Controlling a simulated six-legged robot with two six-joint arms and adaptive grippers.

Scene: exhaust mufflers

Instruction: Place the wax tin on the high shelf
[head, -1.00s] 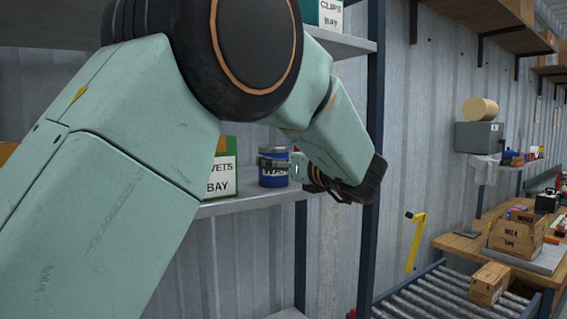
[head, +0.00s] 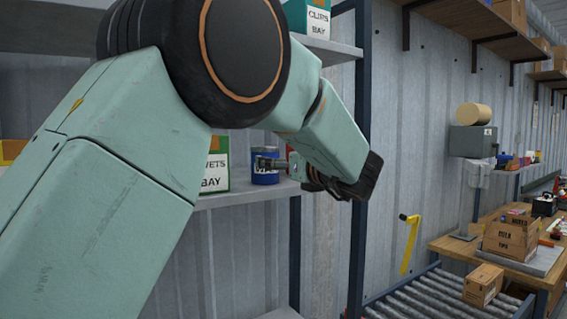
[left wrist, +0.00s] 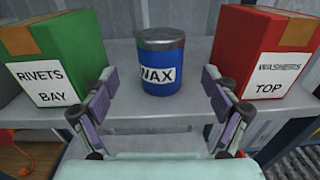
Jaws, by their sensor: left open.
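The wax tin (head: 265,178) is a blue can with a grey lid and a white WAX label. It stands upright on the middle shelf (head: 246,196), and it also shows in the left wrist view (left wrist: 160,62). My left gripper (left wrist: 158,88) is open, its two fingers spread to either side in front of the tin, with nothing held. In the head view the left gripper (head: 284,164) partly covers the tin. A higher shelf (head: 335,50) is above, partly hidden by my arm. My right gripper is not in view.
A green RIVETS box (left wrist: 55,60) stands left of the tin and a red WASHERS box (left wrist: 272,60) right of it. A green CLIPS box (head: 312,20) sits on the higher shelf. A dark rack post (head: 362,90) stands right of the shelves, and a roller conveyor (head: 420,295) lies beyond.

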